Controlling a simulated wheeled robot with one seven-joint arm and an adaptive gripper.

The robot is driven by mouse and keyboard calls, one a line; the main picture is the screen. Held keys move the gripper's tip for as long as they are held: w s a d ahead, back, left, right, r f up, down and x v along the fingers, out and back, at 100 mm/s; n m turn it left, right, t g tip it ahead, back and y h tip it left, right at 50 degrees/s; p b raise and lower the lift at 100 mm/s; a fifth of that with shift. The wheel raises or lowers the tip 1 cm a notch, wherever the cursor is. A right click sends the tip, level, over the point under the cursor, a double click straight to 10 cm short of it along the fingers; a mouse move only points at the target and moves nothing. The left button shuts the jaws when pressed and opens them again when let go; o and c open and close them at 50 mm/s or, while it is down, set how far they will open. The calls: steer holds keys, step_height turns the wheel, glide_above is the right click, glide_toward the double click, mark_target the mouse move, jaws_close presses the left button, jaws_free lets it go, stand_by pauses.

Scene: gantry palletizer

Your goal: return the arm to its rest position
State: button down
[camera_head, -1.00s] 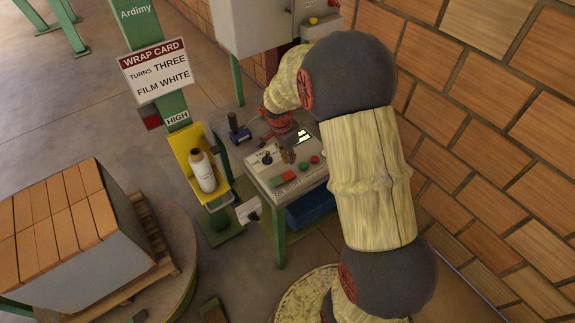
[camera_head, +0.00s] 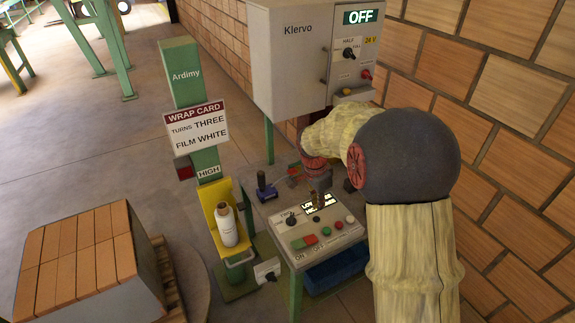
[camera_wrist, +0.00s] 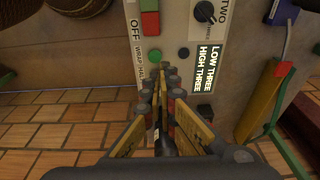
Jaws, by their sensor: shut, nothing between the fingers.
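My arm comes in from the lower right of the head view and bends over the control panel (camera_head: 345,236). My gripper (camera_head: 318,196) is partly hidden by the wrist, just above the panel's lit display. In the wrist view my gripper (camera_wrist: 170,78) has its fingers together, with nothing between them. The display (camera_wrist: 210,68) there reads LOW THREE, HIGH THREE. Red (camera_wrist: 150,23) and green (camera_wrist: 151,55) buttons and a black knob (camera_wrist: 205,12) lie close beyond the fingertips. I cannot tell whether the fingertips touch the panel.
A grey cabinet (camera_head: 290,60) marked Klervo, its display reading OFF, stands behind the panel by the brick wall (camera_head: 520,110). Left of the panel are a yellow carriage (camera_head: 213,205) with a white roll (camera_head: 227,226), a green post (camera_head: 180,75) and a loaded pallet (camera_head: 170,282).

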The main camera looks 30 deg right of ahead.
steer(key=s+a+r+n+t+y, duration=0.1)
steer(key=s+a+r+n+t, duration=0.1)
steer(key=s+a+r+n, duration=0.6)
steer(key=s+a+r+n+t+y, duration=0.1)
steer(key=s+a+r+n+t, duration=0.2)
steer(key=s+a+r+n, duration=0.6)
steer(key=s+a+r, duration=0.1)
steer(key=s+a, duration=0.1)
steer(key=s, duration=0.3)
steer(key=shift+s+a+r+n, duration=0.2)
steer(key=shift+s+r+n, duration=0.1)
steer(key=shift+s+r, duration=0.1)
